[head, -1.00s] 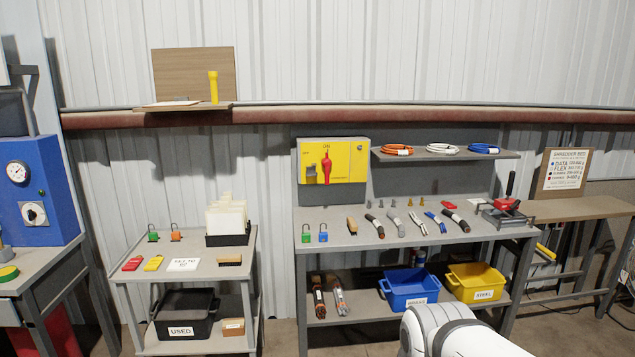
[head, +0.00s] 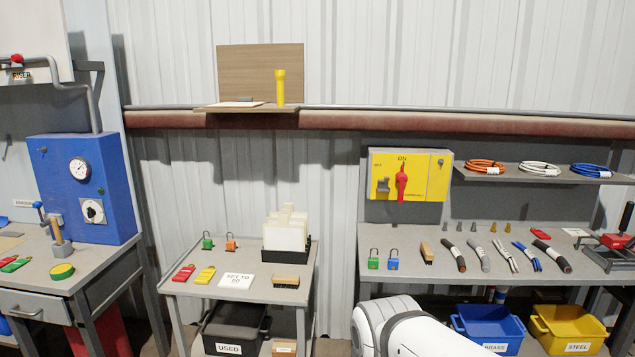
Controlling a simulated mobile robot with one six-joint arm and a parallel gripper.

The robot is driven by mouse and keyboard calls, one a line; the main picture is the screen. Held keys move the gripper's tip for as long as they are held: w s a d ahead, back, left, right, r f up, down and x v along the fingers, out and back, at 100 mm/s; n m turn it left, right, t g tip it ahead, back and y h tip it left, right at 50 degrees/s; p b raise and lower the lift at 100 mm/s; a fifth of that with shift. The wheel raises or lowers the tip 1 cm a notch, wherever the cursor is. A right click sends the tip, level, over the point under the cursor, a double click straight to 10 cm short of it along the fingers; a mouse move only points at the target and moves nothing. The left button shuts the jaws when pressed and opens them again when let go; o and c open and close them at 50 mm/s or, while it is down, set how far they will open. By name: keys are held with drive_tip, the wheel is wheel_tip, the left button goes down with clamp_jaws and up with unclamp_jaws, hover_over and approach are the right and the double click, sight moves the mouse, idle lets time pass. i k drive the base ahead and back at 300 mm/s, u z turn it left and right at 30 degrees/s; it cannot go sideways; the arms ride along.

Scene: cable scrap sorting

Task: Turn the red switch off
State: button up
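The red switch (head: 401,184) is a rotary handle on the front of a yellow box (head: 431,178) on the grey back panel above the right bench. The handle stands upright, with its top toward the "ON" mark. A small grey hasp or latch piece sits just left of it on the box. My white arm shows at the bottom centre, below and in front of the bench. My gripper is outside the picture, so its state is hidden.
A shelf (head: 540,176) with cable coils is right of the box. A grey cart (head: 222,294) stands left, with a gap between it and the bench. A blue machine (head: 85,190) is further left.

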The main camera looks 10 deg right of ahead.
sight(401, 177)
drive_tip(key=u, duration=0.1)
drive_tip(key=i, duration=1.6)
drive_tip(key=z, duration=0.7)
drive_tip(key=k, duration=0.65)
drive_tip(key=z, duration=0.15)
drive_tip(key=i, duration=0.7)
drive_tip(key=u, duration=0.1)
